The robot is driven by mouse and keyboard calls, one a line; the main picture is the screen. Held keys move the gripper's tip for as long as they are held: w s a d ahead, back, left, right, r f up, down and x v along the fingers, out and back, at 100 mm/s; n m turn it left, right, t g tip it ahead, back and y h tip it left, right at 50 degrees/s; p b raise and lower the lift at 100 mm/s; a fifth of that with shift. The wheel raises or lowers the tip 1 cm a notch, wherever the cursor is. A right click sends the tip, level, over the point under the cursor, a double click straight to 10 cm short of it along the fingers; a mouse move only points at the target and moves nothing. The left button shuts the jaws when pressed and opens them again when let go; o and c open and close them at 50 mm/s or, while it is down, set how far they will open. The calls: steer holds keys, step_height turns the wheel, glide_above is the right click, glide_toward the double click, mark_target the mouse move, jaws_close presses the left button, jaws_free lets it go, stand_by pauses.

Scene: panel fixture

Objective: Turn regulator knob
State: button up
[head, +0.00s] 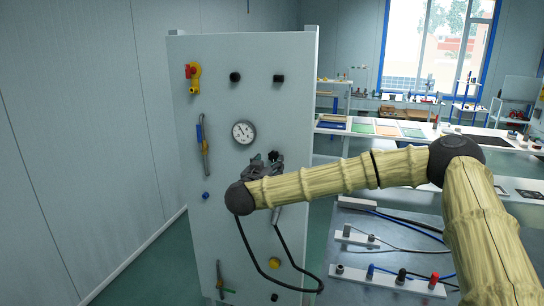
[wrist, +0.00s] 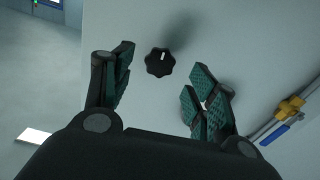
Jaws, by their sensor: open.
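The regulator knob (wrist: 159,62) is black and lobed, with a white mark, on the pale panel in the wrist view. In the head view, a dark knob (head: 273,155) shows just beside my gripper (head: 260,166), partly hidden by it. In the wrist view my gripper (wrist: 160,82) is open and empty. Its green-padded fingers stand to the left and right of the knob, apart from it. I cannot tell how far the fingertips are from the panel.
The white panel (head: 220,75) also carries a round gauge (head: 244,132), a yellow valve with a red part (head: 194,78), a blue-handled lever (head: 203,145) and black knobs (head: 235,77). A black cable (head: 245,250) hangs below my gripper. A bench (head: 350,275) with sockets stands at right.

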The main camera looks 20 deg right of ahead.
mark_target(273, 158)
steer(key=shift+p+x, duration=0.55)
steer(key=shift+x, duration=1.45)
steer(key=c, duration=1)
